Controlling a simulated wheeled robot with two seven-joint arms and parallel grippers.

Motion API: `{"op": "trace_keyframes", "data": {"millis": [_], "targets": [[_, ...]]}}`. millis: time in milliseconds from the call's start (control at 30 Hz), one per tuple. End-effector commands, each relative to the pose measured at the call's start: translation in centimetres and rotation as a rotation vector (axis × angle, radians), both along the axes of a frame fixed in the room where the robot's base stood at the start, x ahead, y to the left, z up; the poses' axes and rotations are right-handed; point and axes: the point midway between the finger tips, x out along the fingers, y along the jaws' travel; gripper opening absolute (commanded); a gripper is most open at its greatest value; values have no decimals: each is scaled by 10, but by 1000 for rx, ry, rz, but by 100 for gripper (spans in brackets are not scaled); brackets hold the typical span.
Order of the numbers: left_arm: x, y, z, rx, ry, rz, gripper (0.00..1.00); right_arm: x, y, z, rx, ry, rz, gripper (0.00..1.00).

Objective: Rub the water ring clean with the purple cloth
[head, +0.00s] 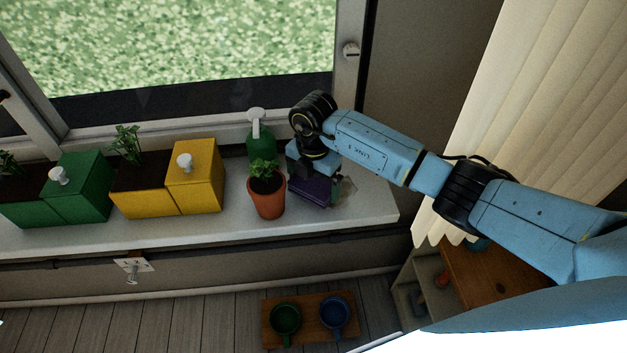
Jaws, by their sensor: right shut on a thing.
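The purple cloth (313,191) is a folded pad on the white sill, just right of the potted plant. My right gripper (309,172) is above it, pointing down and shut on it, with the fingertips mostly hidden. A pale brownish patch (346,188) shows on the sill at the cloth's right edge; it may be part of the water ring, the rest being hidden by the cloth and arm. My left gripper is out of view.
A terracotta pot (267,198) with a plant stands close left of the cloth, with a green spray bottle (261,140) behind. Yellow (195,180) and green (80,190) boxes stand further left. The sill's right end (375,207) is clear. Below is a wooden board (308,304) with two mugs.

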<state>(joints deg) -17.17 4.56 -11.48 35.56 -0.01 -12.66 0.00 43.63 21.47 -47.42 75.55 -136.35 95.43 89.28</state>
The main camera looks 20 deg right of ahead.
Motion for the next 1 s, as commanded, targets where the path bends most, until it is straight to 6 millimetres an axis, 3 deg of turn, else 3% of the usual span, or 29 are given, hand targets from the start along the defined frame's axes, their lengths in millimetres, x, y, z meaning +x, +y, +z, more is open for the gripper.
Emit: {"op": "trace_keyframes", "data": {"millis": [1000], "targets": [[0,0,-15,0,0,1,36,0,0,-21,-1,1,0,77]]}}
